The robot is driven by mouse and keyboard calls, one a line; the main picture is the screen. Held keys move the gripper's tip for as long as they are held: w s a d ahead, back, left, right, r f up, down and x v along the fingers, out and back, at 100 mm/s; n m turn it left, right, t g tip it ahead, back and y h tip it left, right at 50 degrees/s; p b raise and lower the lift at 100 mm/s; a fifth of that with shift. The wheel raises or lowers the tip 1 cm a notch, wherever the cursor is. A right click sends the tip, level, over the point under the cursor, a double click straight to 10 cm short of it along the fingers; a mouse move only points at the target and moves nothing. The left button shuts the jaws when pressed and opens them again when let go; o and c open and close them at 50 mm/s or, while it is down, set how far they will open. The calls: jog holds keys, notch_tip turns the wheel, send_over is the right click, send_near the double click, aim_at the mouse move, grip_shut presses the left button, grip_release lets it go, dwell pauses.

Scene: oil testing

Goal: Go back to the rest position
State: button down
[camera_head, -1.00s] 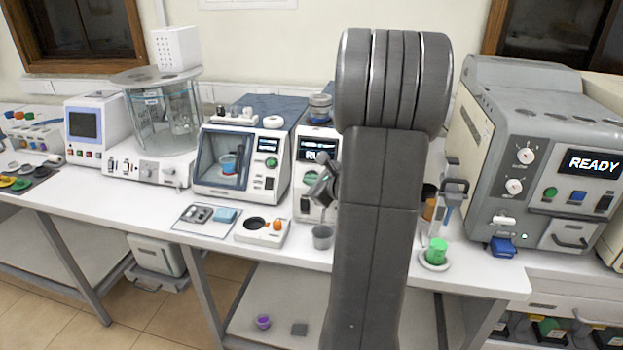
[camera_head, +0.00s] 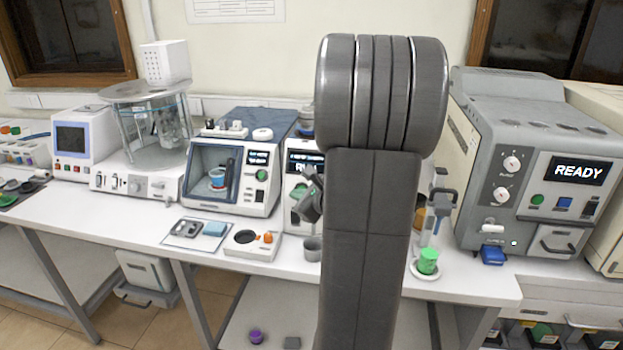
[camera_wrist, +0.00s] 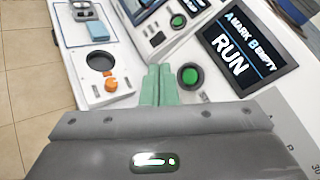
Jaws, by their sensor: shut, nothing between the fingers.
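My gripper (camera_wrist: 155,85) shows in the wrist view as two pale green fingers side by side, closed together with nothing between them. They are in front of the white machine with the "RUN" screen (camera_wrist: 240,45), left of its round green button (camera_wrist: 188,76). I cannot tell whether they touch anything. In the head view my grey arm stands upright in the middle and hides part of that machine (camera_head: 295,175). A dark part of my wrist shows just left of the arm; the fingertips are not clear there.
A small white unit with a dark round recess and orange knob (camera_head: 253,246) sits at the bench's front edge. A grey cup (camera_head: 312,248) stands beside it. A green-capped container (camera_head: 428,262) stands right of my arm. The large "READY" machine (camera_head: 535,190) fills the right.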

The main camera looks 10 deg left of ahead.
jog(key=s, duration=0.1)
jog(key=s+r+p, duration=0.1)
jog(key=s+p, duration=0.1)
jog(key=shift+s+a+r, duration=0.1)
jog(key=shift+s+r, duration=0.15)
jog(key=shift+s, duration=0.1)
dwell(0.3)
jog(key=shift+w, duration=0.1)
